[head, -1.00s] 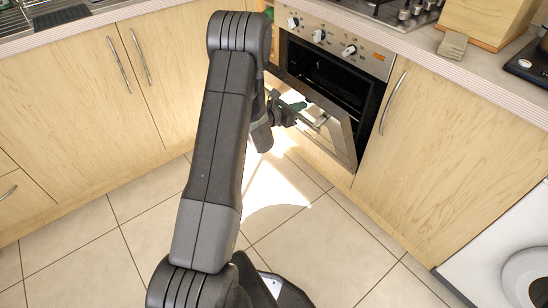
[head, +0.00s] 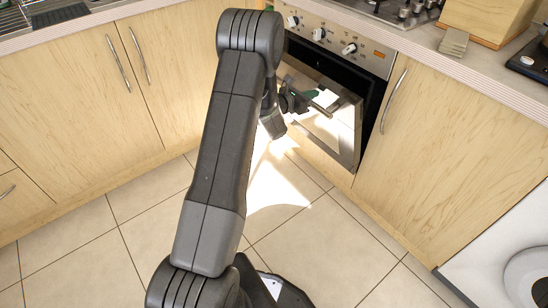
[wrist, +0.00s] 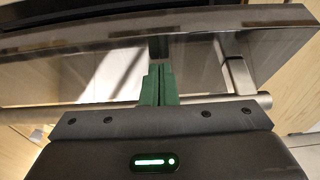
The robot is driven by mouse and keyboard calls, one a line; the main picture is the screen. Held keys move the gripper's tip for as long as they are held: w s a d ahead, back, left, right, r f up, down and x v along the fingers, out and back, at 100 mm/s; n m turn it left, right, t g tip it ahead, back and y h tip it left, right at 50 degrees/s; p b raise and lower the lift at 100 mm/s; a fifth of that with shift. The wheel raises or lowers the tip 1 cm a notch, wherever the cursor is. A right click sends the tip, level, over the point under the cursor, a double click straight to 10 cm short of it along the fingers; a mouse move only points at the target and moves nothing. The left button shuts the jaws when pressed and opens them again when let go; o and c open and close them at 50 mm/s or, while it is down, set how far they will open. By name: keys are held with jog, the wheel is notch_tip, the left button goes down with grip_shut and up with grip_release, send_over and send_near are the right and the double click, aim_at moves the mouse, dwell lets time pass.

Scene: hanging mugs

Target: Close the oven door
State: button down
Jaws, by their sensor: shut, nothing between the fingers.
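The oven door (head: 345,130) is tilted partly open in the head view, with a dark gap above its top edge. Its top edge and panel (wrist: 80,75) span the wrist view, and its bar handle (wrist: 240,101) runs across just ahead of my gripper's body. My gripper (head: 308,98) is at the outer face of the door, near the handle. In the wrist view its green fingers (wrist: 158,82) are shut together, with nothing between them, and point at the door panel. Whether the fingertips touch the panel is hard to tell. My arm hides the oven's left side.
The oven's control panel (head: 335,38) with knobs is above the opening. Wooden cabinets stand left (head: 75,110) and right (head: 440,150) of the oven. The tiled floor (head: 325,245) in front is clear. A white appliance (head: 510,255) stands at the lower right.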

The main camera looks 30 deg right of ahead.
jog(key=a, duration=0.1)
jog(key=a+f+b, duration=0.1)
jog(key=a, duration=0.1)
jog(key=a+b, duration=0.1)
jog(key=a, duration=0.1)
jog(key=shift+s+f, duration=0.15)
jog(key=shift+f, duration=0.1)
jog(key=shift+a, duration=0.1)
jog(key=s+a+r+p, duration=0.1)
jog(key=a+r, duration=0.1)
jog(key=a, duration=1.1)
jog(key=shift+a, duration=0.25)
jog(key=shift+d, duration=0.1)
jog(key=w+d+f, duration=0.1)
jog(key=d, duration=1.4)
jog(key=shift+f+b, duration=0.3)
jog(key=shift+b, duration=0.05)
jog(key=shift+a, duration=0.1)
